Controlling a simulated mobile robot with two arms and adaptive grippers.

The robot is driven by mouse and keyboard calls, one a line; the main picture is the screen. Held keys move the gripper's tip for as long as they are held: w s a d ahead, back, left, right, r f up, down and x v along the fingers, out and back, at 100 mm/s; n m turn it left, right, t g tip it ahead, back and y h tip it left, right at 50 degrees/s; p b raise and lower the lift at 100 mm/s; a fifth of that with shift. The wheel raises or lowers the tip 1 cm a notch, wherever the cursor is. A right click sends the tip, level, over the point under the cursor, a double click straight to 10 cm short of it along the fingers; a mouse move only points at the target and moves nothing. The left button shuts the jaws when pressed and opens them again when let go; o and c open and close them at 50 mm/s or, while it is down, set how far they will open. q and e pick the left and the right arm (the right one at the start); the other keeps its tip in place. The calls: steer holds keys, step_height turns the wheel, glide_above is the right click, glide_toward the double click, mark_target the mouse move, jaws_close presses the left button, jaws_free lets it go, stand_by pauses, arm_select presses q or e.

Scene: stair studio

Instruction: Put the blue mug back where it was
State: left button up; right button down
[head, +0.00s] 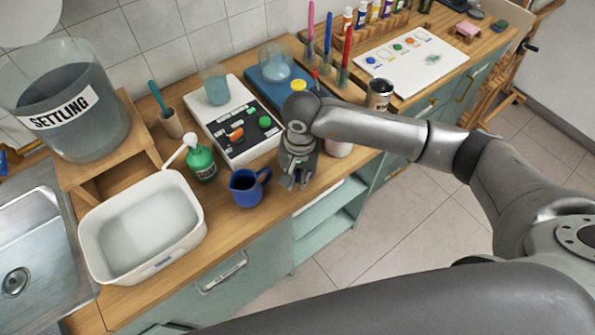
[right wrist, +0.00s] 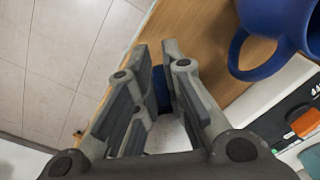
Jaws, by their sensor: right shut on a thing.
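The blue mug (head: 247,188) stands upright on the wooden counter near its front edge, with its handle towards my right gripper. My right gripper (head: 296,184) points down just right of the mug, apart from its body. In the right wrist view the mug (right wrist: 280,32) is at the upper right, and its handle is outside the fingers. The right fingers (right wrist: 160,78) are closed on a small dark blue thing (right wrist: 161,92), mostly hidden by them; I cannot tell what it is. My left gripper is not in view.
A green pump bottle (head: 202,163) and a white basin (head: 140,225) stand left of the mug. A panel with coloured buttons (head: 218,105) lies behind it. The counter's front edge is close.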

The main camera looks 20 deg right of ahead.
steer(key=shift+f, duration=0.2)
steer(key=shift+f, duration=0.15)
steer(key=c, duration=1.5)
jaws_free()
